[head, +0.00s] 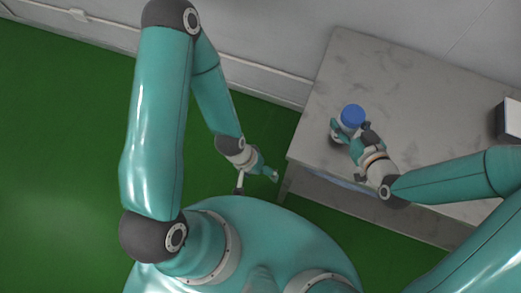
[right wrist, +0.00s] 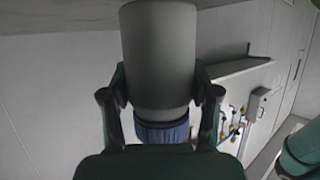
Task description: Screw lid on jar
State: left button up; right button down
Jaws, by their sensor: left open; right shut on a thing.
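The jar (right wrist: 158,55) is a plain grey cylinder in the right wrist view. A ribbed blue lid (right wrist: 162,132) sits at its lower end in that picture. In the head view the blue lid (head: 352,115) is on top of the pale jar (head: 344,129), over the front left part of the table. My right gripper (head: 350,136) is shut on the jar, with one finger on each side of it in the right wrist view (right wrist: 160,92). I cannot tell how tightly the lid sits. My left gripper (head: 271,174) is open and empty, left of the table edge.
The grey stone-like table (head: 420,95) has wide clear space behind and right of the jar. A dark box with a pale face (head: 509,120) stands at its right edge. A wall runs behind; green floor (head: 60,150) lies to the left.

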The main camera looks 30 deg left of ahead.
dwell(0.3)
jog(key=w+d, duration=0.2)
jog(key=w+d+m+t+h+b, duration=0.1)
jog(key=d, duration=0.1)
jog(key=w+d+r+m+h, duration=0.1)
jog(key=w+d, duration=0.1)
jog(key=shift+w+d+r+t, duration=0.1)
jog(key=shift+w+d+t, duration=0.2)
jog(key=shift+d, duration=0.05)
jog(key=w+d+r+m+h+b, duration=0.2)
jog(key=d+r+m+h, duration=0.2)
jog(key=d+r, duration=0.4)
jog(key=w+d+r+m+t+h+b, duration=0.1)
jog(key=w+d+r+m+h+b, duration=0.1)
jog(key=d+r, duration=0.7)
jog(key=shift+w+d+r+m+t+h+b, duration=0.3)
jog(key=shift+d+m+h+b, duration=1)
jog(key=shift+d, duration=2.45)
jog(key=shift+f+h+p, duration=0.2)
jog(key=shift+h+p, duration=0.1)
jog(key=shift+p, duration=0.1)
